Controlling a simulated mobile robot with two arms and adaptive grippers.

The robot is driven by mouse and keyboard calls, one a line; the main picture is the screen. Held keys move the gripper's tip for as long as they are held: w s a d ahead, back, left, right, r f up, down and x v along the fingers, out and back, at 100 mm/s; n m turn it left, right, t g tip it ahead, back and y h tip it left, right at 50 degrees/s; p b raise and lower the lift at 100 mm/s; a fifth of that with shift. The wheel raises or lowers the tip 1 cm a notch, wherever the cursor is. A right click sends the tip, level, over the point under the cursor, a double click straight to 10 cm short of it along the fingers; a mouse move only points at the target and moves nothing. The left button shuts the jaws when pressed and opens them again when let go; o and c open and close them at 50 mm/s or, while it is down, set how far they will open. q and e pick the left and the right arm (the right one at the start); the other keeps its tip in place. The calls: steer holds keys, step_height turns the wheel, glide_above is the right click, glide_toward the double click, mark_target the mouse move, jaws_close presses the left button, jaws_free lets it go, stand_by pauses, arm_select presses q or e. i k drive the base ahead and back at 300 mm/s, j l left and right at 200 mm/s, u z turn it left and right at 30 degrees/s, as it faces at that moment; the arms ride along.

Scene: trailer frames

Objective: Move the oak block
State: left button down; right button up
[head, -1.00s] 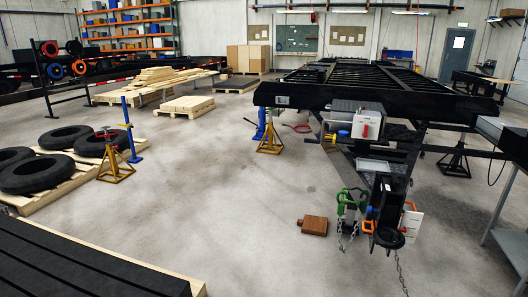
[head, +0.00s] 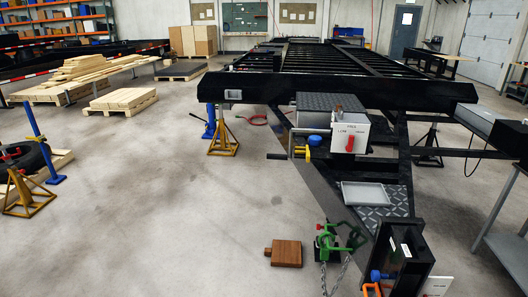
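The oak block (head: 286,253) lies on the concrete floor near the bottom centre of the head view. It is a brown wooden block with a small stub on its left side. It is just left of the green coupling part and chain at the front of the black trailer frame (head: 350,95). Nothing touches the block from above. Neither of my grippers shows in the head view.
A green coupling part (head: 335,243) with a hanging chain stands close to the right of the block. Yellow jack stands (head: 223,138) and a blue post (head: 38,140) stand further back. Lumber on pallets (head: 122,101) lies at the left. The floor left of the block is clear.

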mark_target(283, 253)
steer(key=i+u, duration=0.2)
steer(key=i, duration=0.4)
steer(key=i+l+u, duration=0.15)
steer(key=i, duration=0.45)
steer(key=i+l+u, duration=0.2)
steer(key=i, duration=0.4)
steer(key=i+j+u, duration=0.4)
steer(key=i, duration=0.5)
steer(key=i+l+u, duration=0.1)
steer(key=i+u, duration=0.3)
steer(key=i, duration=0.5)
steer(key=z, duration=2)
steer(key=i+j, duration=0.05)
